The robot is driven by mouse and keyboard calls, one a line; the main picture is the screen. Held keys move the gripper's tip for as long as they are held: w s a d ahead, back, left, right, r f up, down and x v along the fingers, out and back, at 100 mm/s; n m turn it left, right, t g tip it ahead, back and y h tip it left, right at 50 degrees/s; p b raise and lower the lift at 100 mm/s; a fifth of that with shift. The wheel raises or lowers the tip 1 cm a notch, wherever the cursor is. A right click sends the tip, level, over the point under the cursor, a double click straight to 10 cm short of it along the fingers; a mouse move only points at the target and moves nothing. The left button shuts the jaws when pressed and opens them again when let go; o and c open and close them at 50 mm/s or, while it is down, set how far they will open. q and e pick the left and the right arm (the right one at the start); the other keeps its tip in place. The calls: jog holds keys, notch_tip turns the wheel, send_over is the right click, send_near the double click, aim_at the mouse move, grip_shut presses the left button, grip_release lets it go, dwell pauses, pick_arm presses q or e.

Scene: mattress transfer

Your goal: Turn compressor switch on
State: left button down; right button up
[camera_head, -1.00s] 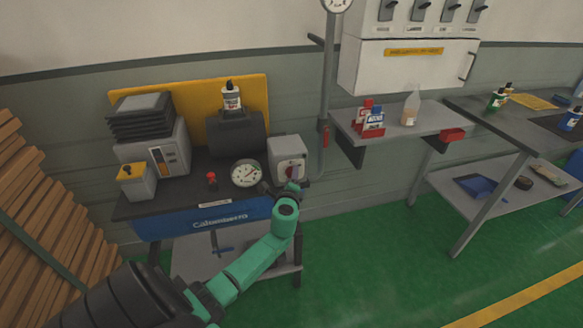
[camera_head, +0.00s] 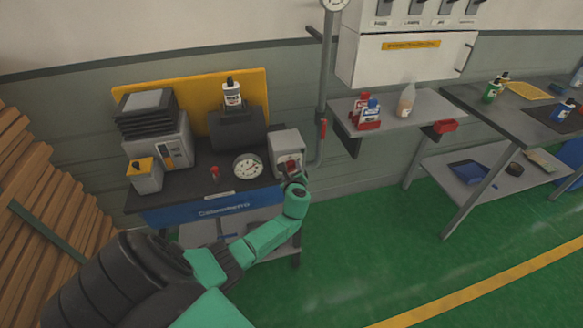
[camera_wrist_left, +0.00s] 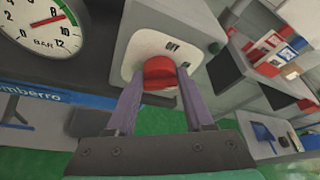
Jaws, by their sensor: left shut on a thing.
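The compressor switch is a red knob (camera_wrist_left: 158,72) on a pale plate on the front of a grey box (camera_head: 286,142). In the left wrist view the plate reads "OFF" above the knob. My left gripper (camera_wrist_left: 158,84) is at the knob, one finger on each side, shut on it. In the head view my left gripper (camera_head: 295,176) reaches the front of the box and hides part of the knob. The grey box stands at the right end of the compressor bench (camera_head: 187,207). My right gripper is not in view.
A round pressure gauge (camera_head: 247,166) stands just left of the switch box, with a small red-topped valve (camera_head: 215,172) beside it. A vertical pipe (camera_head: 325,95) is close on the right. A shelf (camera_head: 400,113) with bottles lies further right. Green floor is clear in front.

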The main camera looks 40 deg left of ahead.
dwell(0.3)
pick_arm(q)
jog(key=shift+c, duration=1.4)
grip_release()
jog(key=shift+s+d, duration=0.15)
jog(key=p+v, duration=0.1)
jog(key=v, duration=1.3)
